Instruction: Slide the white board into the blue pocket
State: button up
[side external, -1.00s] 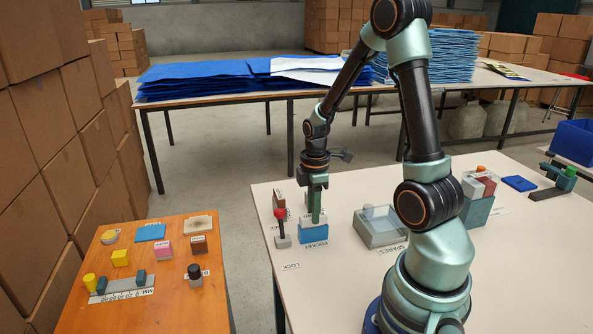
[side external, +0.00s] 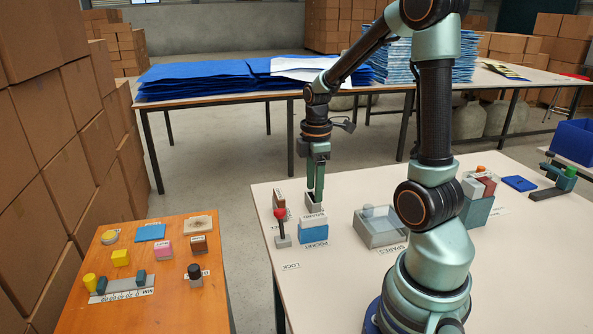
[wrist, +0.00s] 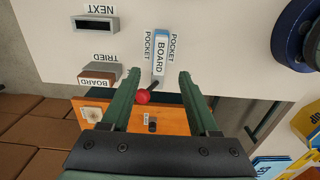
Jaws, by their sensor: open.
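The white board (side external: 313,223) stands in the blue pocket (side external: 313,234) on the pale table, its upper part showing above the blue. In the wrist view the board (wrist: 160,58) lies lengthwise between the two POCKET labels, with the blue pocket (wrist: 160,33) showing at its far end. How deep the board sits cannot be told. My gripper (side external: 315,198) is open and empty, raised above the board and apart from it. In the wrist view its two fingers (wrist: 158,75) are spread to either side of the board's line.
A red-knobbed lever (side external: 280,215) labelled LOCK stands just left of the pocket. A grey NEXT holder (wrist: 95,24) and a brown TRIED block (wrist: 99,73) are close by. A clear-lidded spares box (side external: 381,226) stands to the right.

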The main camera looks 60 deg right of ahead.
jog(key=shift+r, duration=2.3)
jog(key=a+r+m+t, duration=0.2)
jog(key=a+r+m, duration=0.1)
jog(key=a, duration=0.6)
jog(key=a+r+m+t, duration=0.3)
jog(key=a+m, duration=0.3)
jog(key=a, duration=0.2)
jog(key=shift+s+a+r+t, duration=0.25)
jog(key=shift+a+r+t, duration=0.05)
jog(key=shift+a+r, duration=0.1)
